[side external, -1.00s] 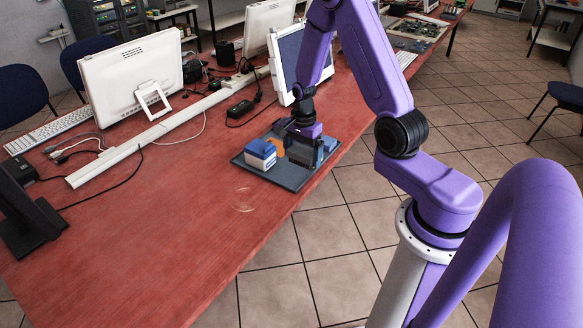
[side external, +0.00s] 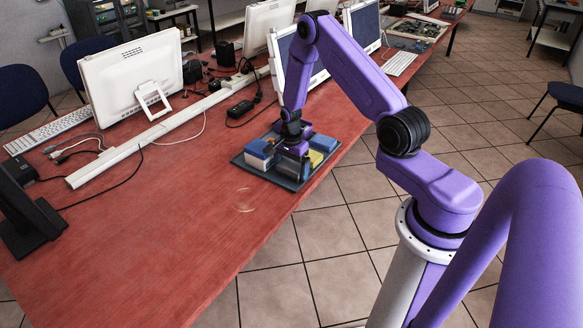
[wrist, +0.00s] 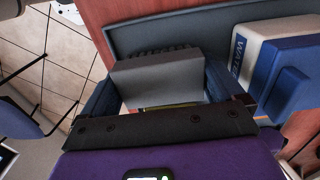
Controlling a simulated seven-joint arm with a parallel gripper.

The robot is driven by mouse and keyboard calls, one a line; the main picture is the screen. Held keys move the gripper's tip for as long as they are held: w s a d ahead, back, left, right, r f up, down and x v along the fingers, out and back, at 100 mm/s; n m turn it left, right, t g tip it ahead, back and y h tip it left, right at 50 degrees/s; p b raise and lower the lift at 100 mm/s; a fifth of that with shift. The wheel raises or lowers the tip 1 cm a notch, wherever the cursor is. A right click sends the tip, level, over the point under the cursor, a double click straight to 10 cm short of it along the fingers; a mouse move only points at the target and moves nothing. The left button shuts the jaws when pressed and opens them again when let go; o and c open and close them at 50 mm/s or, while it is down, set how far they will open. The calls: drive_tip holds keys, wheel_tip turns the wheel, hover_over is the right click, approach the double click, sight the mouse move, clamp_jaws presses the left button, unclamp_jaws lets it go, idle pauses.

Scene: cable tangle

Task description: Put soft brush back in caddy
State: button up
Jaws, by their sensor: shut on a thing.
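My gripper (side external: 293,160) is low over the dark grey tray-like caddy (side external: 247,166), between a white-and-blue box and a yellow item. In the wrist view, its fingers are shut on a grey block with dark bristles, the soft brush (wrist: 158,80). The bristles show along the far edge of the block, beside the caddy's wall (wrist: 190,28). In the side view the brush is mostly hidden by my gripper. I cannot tell whether it touches the caddy floor.
The white box with a blue top (side external: 259,152) stands close on the left; it also fills the right of the wrist view (wrist: 285,70). A blue item (side external: 323,142) and the yellow item (side external: 316,158) are on the right. Monitors and cables stand behind.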

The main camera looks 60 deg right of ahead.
sight(291, 165)
drive_tip(key=shift+f, duration=0.15)
drive_tip(key=o, duration=0.6)
drive_tip(key=shift+o, duration=0.2)
wheel_tip(291, 165, up, 12)
drive_tip(key=s+a+r+n, duration=0.2)
drive_tip(key=a+r+n, duration=0.55)
drive_tip(key=a, duration=0.35)
drive_tip(key=s+a+r+n, duration=0.3)
drive_tip(key=s+a+n, duration=0.4)
drive_tip(key=a+n, duration=0.1)
drive_tip(key=s+a+r+n, duration=0.1)
drive_tip(key=s+r+n, duration=0.1)
drive_tip(key=s+n, duration=0.5)
drive_tip(key=s+a+r+n, duration=0.1)
drive_tip(key=s+r+n, duration=0.2)
drive_tip(key=s+n, duration=0.5)
drive_tip(key=s, duration=0.5)
drive_tip(key=shift+a+r, duration=0.15)
drive_tip(key=shift+a, duration=0.25)
